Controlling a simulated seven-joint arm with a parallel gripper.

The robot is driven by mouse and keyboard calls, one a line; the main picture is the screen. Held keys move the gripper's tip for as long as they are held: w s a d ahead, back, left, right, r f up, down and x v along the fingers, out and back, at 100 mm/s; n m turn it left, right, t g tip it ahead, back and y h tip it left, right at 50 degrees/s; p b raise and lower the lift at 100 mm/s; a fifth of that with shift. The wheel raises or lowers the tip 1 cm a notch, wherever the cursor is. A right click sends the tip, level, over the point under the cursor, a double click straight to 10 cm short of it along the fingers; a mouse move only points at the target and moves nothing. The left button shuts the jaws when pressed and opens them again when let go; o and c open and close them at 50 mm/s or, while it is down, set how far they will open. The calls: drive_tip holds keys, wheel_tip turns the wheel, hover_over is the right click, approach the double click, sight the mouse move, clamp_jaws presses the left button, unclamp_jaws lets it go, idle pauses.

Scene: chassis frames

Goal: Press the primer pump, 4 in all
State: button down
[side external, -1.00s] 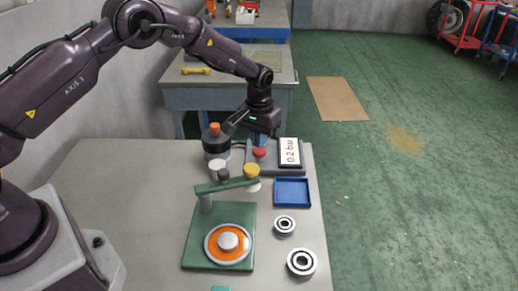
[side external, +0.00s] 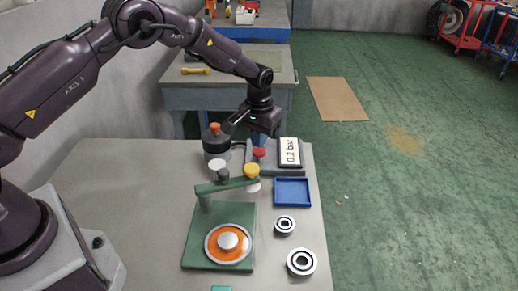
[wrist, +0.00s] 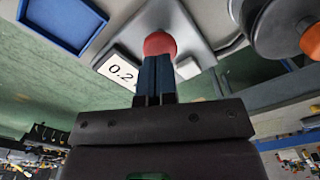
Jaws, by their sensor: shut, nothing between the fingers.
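The primer pump shows as a red cap (side external: 259,153) on a grey base plate (side external: 262,170) at the back of the bench. My gripper (side external: 260,146) points down at the cap from above, with its blue fingers together and nothing between them. In the wrist view, the fingertips (wrist: 157,60) overlap the near edge of the red cap (wrist: 160,43); I cannot tell whether they touch it or how far it is pressed. A display (side external: 290,152) beside the cap reads 0.2 bar, and part of it shows in the wrist view (wrist: 122,70).
A dark canister with an orange top (side external: 215,142) stands left of the pump. A blue tray (side external: 292,192), a yellow-topped part (side external: 252,171) and a green fixture with an orange disc (side external: 220,228) are nearer. Two bearing rings lie at right. The bench's left side is clear.

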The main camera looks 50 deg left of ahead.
drive_tip(key=shift+f, duration=1.45)
drive_tip(key=shift+r, duration=1.8)
drive_tip(key=shift+f, duration=0.35)
drive_tip(key=shift+f, duration=1.4)
drive_tip(key=shift+r, duration=1.75)
